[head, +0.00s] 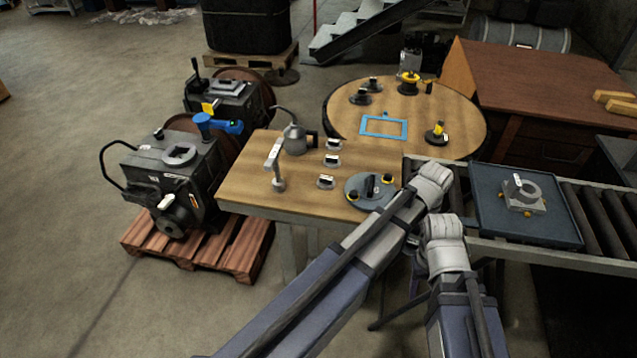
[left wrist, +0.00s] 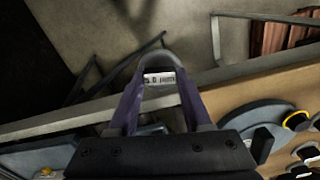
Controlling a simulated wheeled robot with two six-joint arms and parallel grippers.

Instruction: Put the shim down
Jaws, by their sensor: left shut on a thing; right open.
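The shim (left wrist: 163,61), a grey rounded piece with a white printed label, is between the purple fingers of my left gripper (left wrist: 158,88) in the left wrist view. My left gripper is shut on it, above the floor just off the bench edge. In the head view my left wrist hides the fingers and the shim, between the bench (head: 240,185) and the roller conveyor. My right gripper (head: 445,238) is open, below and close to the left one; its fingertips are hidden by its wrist.
A blue frame (head: 370,126) lies on the round table (head: 450,112). A dark tray (head: 550,232) holding a grey housing (head: 522,194) sits on the roller conveyor (head: 590,212).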

